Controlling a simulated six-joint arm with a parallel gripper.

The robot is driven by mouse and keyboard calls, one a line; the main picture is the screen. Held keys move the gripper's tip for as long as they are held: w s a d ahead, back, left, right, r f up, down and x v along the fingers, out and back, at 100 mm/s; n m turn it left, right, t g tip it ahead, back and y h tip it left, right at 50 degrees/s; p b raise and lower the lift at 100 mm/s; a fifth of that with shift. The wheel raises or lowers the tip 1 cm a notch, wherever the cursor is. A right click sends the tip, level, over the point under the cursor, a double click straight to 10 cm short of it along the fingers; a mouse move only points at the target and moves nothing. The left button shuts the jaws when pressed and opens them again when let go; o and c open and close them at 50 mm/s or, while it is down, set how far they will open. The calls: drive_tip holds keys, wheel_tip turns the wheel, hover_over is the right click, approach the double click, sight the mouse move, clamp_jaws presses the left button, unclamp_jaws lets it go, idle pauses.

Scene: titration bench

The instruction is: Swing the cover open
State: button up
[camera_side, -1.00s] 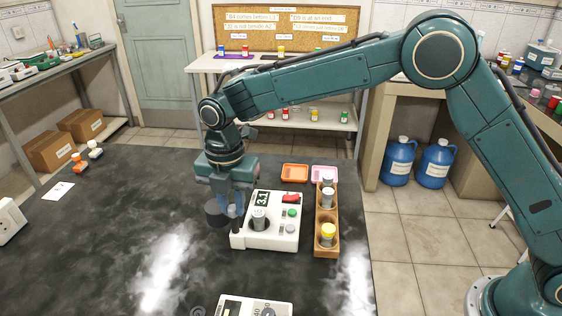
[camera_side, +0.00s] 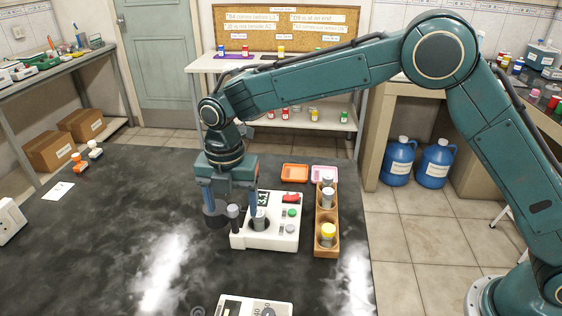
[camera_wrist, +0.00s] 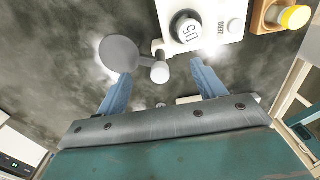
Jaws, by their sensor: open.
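The cover, a dark grey round disc (camera_side: 216,221), is swung out to the left of the white instrument (camera_side: 270,241), clear of its well; it also shows in the wrist view (camera_wrist: 118,52). A short grey post (camera_side: 234,213) stands at the instrument's left edge beside the disc. A grey-capped vial (camera_side: 260,223) sits uncovered in the well; its cap reads "05" in the wrist view (camera_wrist: 187,31). My gripper (camera_side: 231,212) is open, its fingers wide apart on either side of the post, holding nothing. In the wrist view the post's light top (camera_wrist: 160,72) lies between the fingertips.
A wooden rack (camera_side: 327,252) with grey- and yellow-capped vials stands close right of the instrument. Orange (camera_side: 295,172) and pink (camera_side: 324,173) trays lie behind. Another white device (camera_side: 254,306) is at the front edge.

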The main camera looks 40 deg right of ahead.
drive_tip(key=shift+r, duration=0.1)
drive_tip(key=shift+r, duration=3.4)
drive_tip(key=shift+d+r, duration=0.15)
drive_tip(key=s+d+r+m+t, duration=0.1)
drive_tip(key=s+d+r+m, duration=0.5)
drive_tip(key=d, duration=0.2)
drive_tip(key=s+d+r+m+t, duration=0.2)
drive_tip(key=s+d+r+m, duration=0.4)
drive_tip(key=d+m, duration=0.15)
drive_tip(key=s+d+f+m+t, duration=0.1)
drive_tip(key=s+d+f+m, duration=0.1)
drive_tip(key=s+d+m, duration=0.3)
drive_tip(key=s+d+f+m+t, duration=0.1)
drive_tip(key=s+d+m, duration=0.4)
drive_tip(key=s, duration=0.8)
drive_tip(key=f+m, duration=0.1)
drive_tip(key=m, duration=0.2)
drive_tip(key=shift+s+d+t, duration=0.25)
drive_tip(key=shift+d+t, duration=0.05)
